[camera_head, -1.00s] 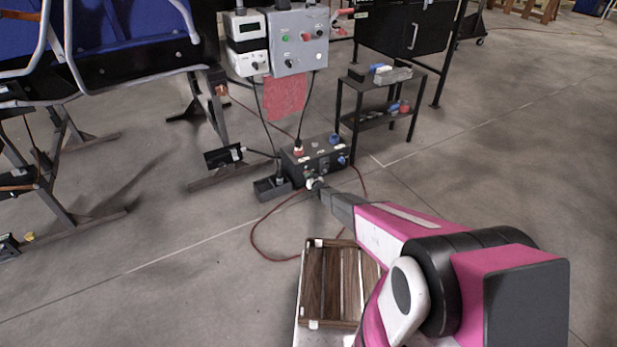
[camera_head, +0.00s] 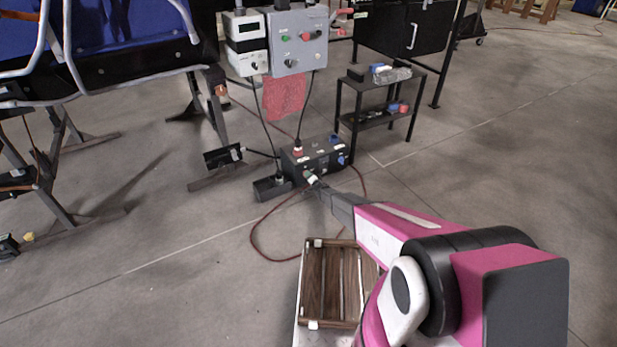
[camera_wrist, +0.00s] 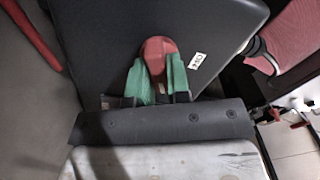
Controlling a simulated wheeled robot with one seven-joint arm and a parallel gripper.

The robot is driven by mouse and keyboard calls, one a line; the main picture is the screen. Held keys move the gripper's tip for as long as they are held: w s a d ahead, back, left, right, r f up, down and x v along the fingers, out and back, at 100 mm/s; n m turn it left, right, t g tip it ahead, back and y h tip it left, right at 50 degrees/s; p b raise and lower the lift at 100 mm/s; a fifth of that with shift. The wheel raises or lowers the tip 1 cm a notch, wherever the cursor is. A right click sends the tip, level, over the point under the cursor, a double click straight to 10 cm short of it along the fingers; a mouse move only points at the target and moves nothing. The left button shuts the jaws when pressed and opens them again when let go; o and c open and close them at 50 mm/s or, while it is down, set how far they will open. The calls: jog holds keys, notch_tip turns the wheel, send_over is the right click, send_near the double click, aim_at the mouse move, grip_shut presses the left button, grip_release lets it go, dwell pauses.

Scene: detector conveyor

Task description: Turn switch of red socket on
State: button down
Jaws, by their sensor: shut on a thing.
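A dark socket box (camera_head: 329,164) stands on the floor in the middle of the head view. A red socket (camera_head: 297,152) with a cable plugged in sits on its top left, and blue sockets are at its right. My gripper (camera_head: 311,178) is at the front left of the box. In the wrist view, my gripper's green fingers (camera_wrist: 162,80) are shut on a red switch knob (camera_wrist: 158,48), which sticks up between them. A white label (camera_wrist: 197,61) with dark lettering, perhaps "ON", is right of the knob. The knob is hidden in the head view.
A grey control box (camera_head: 298,42) hangs above, its cables running down to the socket box. A black shelf table (camera_head: 372,116) stands to the right. A red cable (camera_head: 252,237) loops over the floor. A brown slatted tray (camera_head: 310,283) lies nearer me.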

jog(key=m, duration=0.5)
jog(key=shift+w+f, duration=0.1)
jog(key=shift+m, duration=0.3)
dwell(0.4)
jog(key=c, duration=1.1)
grip_release()
